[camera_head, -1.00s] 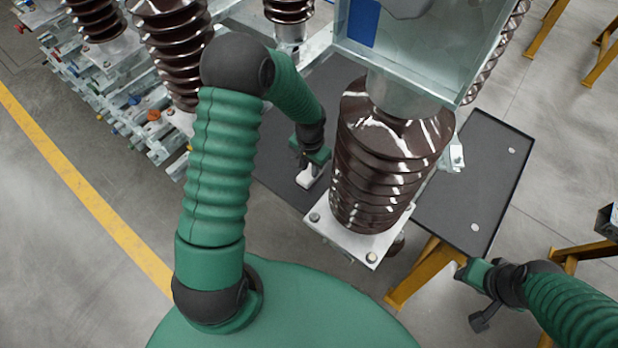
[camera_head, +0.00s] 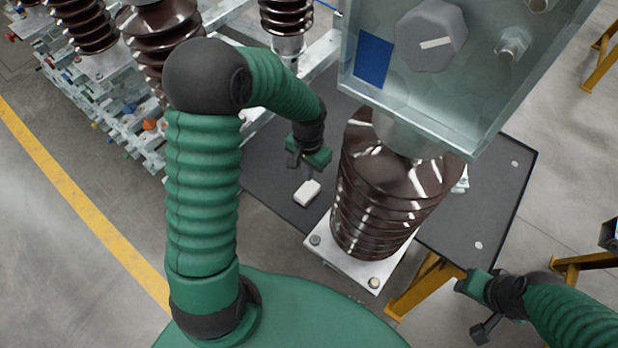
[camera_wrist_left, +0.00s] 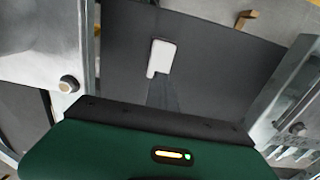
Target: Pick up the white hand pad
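The white hand pad (camera_head: 307,193) lies on the dark table top (camera_head: 268,188), left of the brown insulator. My left gripper (camera_head: 309,171) is just beyond the pad in the head view and appears apart from it. In the left wrist view the pad (camera_wrist_left: 161,57) lies flat, past the tip of a dark grey wedge that may be the fingers. The finger gap is not clear. My right gripper (camera_head: 468,286) is at the lower right, away from the pad, and its fingers are too small to read.
A large brown ribbed insulator (camera_head: 385,190) on a white base plate (camera_head: 345,262) stands right of the pad, under a metal box (camera_head: 440,85). More insulators (camera_head: 160,45) stand at the back left. A yellow trestle (camera_head: 425,285) is in front.

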